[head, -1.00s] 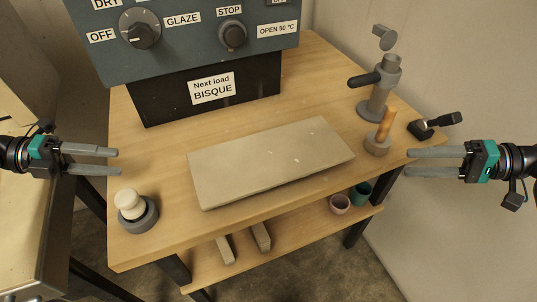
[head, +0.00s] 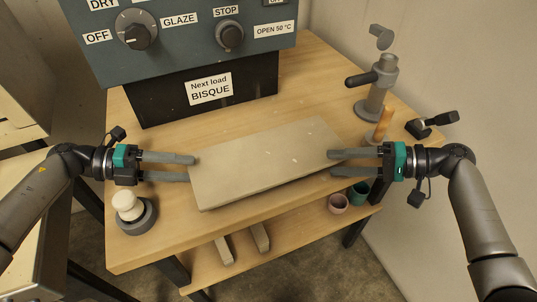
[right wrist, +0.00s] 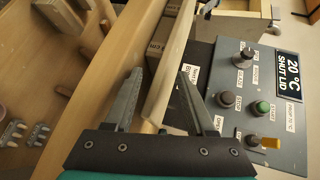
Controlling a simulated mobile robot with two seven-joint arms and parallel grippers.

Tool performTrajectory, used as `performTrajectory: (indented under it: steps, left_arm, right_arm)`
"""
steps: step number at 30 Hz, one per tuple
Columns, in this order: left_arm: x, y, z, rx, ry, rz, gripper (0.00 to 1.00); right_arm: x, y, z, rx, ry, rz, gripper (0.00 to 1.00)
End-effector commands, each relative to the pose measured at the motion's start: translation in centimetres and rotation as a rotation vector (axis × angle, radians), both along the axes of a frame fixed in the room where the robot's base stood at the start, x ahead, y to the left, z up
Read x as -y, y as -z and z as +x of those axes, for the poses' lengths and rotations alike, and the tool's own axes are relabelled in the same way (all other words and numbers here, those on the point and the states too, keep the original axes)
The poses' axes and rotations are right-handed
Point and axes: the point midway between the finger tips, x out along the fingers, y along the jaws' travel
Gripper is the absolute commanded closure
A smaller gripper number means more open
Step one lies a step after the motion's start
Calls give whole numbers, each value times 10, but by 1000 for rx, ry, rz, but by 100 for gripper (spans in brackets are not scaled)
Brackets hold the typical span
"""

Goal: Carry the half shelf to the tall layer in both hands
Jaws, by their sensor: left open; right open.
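The half shelf is a flat beige slab (head: 262,160) lying near the front of the wooden table, with a few pale specks on top. My left gripper (head: 193,168) is open at the slab's left end, its fingertips close to that edge. I cannot tell whether they touch. My right gripper (head: 331,163) is open at the slab's right end, its upper finger overlapping the corner in the head view. In the right wrist view the slab (right wrist: 166,75) shows edge-on between the spread fingers (right wrist: 160,82). The tall layer is not clearly seen.
The control box (head: 190,30) stands behind the slab. A white knob-topped piece in a grey ring (head: 133,212) sits front left. A grey stand (head: 377,88) and a wooden-handled tool (head: 382,128) stand right. Small cups (head: 338,203) sit on the lower shelf.

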Motion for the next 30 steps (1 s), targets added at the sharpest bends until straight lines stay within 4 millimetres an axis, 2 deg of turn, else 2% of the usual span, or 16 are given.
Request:
performTrajectory:
  steps: [10,24,30]
  left_arm:
    - [3,1,0,0,0,0,46]
    - [2,1,0,0,-1,0,99]
    - [2,1,1,1,-1,0,100]
  right_arm:
    - [-2,1,1,0,-1,-1,46]
    - [-2,0,1,1,0,0,99]
    - [-2,0,1,3,-1,0,100]
